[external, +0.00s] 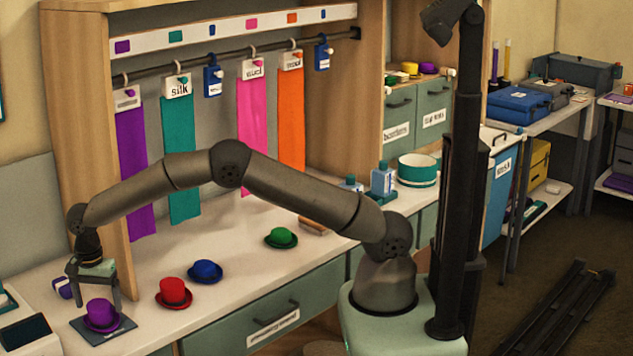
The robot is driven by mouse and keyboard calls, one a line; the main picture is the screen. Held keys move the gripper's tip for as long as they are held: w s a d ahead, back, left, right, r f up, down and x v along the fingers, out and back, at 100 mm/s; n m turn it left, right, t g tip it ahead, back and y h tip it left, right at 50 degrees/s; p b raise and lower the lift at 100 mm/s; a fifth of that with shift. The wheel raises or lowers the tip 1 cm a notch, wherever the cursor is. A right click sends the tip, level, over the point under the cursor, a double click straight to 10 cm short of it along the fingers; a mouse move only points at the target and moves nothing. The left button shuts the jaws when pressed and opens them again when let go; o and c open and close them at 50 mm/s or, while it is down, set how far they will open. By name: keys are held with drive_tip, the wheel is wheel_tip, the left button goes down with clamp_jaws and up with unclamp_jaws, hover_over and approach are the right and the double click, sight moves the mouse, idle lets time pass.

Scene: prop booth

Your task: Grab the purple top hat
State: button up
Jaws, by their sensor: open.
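The purple top hat (102,314) stands upright on a dark square pad (123,325) at the left front of the white counter. My gripper (103,294) points down above it. Its fingers are open, and the hat's crown is beneath and partly between them in the picture. I cannot tell whether a finger touches the hat.
A red hat (173,293), a blue hat (206,271) and a green hat (281,238) stand to the right on the counter (235,292). A small purple item (62,287) lies just left of my gripper. Coloured cloths, such as a teal one (181,160), hang behind.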

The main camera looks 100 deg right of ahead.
drive_tip(key=shift+f, duration=0.85)
drive_tip(key=c, duration=1)
drive_tip(key=shift+r, duration=0.1)
